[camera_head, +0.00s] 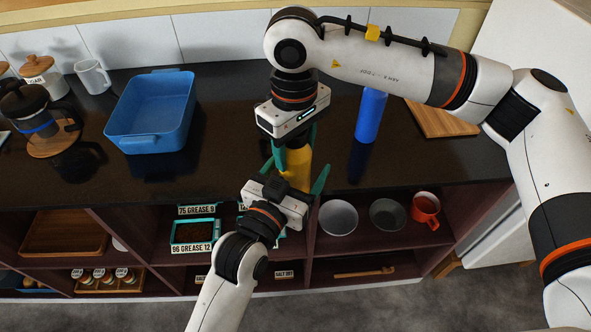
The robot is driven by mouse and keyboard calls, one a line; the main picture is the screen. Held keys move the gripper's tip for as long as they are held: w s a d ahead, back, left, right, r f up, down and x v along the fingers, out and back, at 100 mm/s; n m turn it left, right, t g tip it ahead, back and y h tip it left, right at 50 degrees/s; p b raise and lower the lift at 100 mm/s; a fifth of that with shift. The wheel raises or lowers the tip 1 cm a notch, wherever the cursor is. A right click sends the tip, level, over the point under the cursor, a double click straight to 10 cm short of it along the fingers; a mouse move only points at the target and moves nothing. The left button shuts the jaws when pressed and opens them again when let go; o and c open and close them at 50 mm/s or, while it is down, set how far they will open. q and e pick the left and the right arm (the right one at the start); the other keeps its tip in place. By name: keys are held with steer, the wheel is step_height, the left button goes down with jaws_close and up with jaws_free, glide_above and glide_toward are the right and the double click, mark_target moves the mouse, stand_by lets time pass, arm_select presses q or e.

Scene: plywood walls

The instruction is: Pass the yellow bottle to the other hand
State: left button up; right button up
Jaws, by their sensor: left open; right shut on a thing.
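The yellow bottle (297,166) is in the middle of the head view, near the front edge of the dark counter. My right gripper (293,145) comes down from above and is shut on the yellow bottle. My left gripper (296,180) reaches up from below with its green fingers spread on either side of the bottle. It is open. Fingers and gripper bodies hide parts of the bottle, and I cannot tell whether the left fingers touch it.
A blue bottle (370,115) stands right of the grippers. A blue baking dish (152,108), a French press (37,115) and a white mug (93,76) are on the left. Shelves below hold bowls (339,217) and a red mug (425,209). A wooden board (441,120) lies right.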

arm_select(q)
steer(key=shift+c, duration=0.4)
steer(key=shift+d, duration=0.1)
steer(key=c, duration=1.2)
steer(key=shift+r, duration=0.1)
steer(key=shift+c, duration=0.2)
arm_select(e)
steer(key=o, duration=1.7)
steer(key=shift+r, duration=0.15)
